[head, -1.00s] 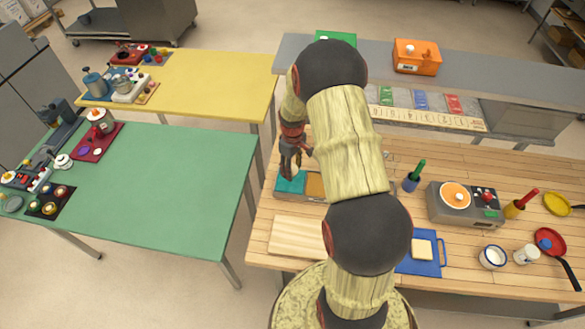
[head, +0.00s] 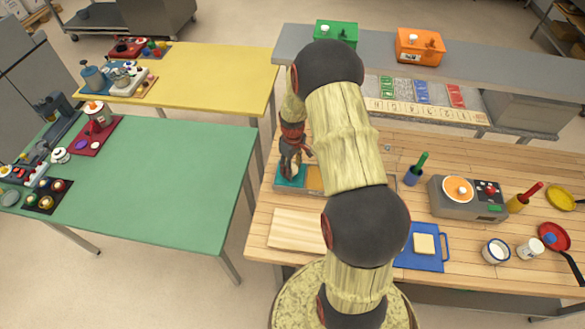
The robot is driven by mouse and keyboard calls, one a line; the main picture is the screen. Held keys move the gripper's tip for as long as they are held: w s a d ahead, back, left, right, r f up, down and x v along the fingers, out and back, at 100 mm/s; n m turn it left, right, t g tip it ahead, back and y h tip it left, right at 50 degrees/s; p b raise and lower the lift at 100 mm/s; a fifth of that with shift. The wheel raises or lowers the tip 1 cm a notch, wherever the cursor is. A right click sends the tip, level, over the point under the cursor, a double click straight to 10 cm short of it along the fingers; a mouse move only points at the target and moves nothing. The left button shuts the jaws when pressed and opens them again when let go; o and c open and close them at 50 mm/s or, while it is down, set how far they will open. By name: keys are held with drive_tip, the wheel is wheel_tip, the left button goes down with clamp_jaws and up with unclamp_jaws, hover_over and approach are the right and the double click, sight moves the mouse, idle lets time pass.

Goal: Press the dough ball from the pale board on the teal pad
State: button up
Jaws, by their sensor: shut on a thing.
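My gripper (head: 291,168) points down over the teal pad (head: 284,183) at the left of the wooden table. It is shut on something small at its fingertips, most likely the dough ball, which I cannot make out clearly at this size. The fingertips are at or very close to the pad; I cannot tell whether they touch. The pale board (head: 290,231) lies in front of the pad, and the part that shows is bare. My arm hides its right end. An orange-brown pad (head: 314,181) sits right of the teal one, partly hidden by my arm.
Right of my arm on the wooden table are a blue board (head: 413,261) with a pale square, a blue cup (head: 413,175) with a green-handled tool, and a grey cooker (head: 452,205). Mugs and pans stand farther right. The green table (head: 180,190) is mostly clear.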

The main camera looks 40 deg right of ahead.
drive_tip(key=shift+s+f+b, duration=0.1)
drive_tip(key=shift+f+b, duration=0.3)
drive_tip(key=shift+f, duration=0.2)
idle(1.6)
drive_tip(key=shift+r, duration=0.1)
drive_tip(key=shift+r+p, duration=2.25)
drive_tip(key=shift+r, duration=1.75)
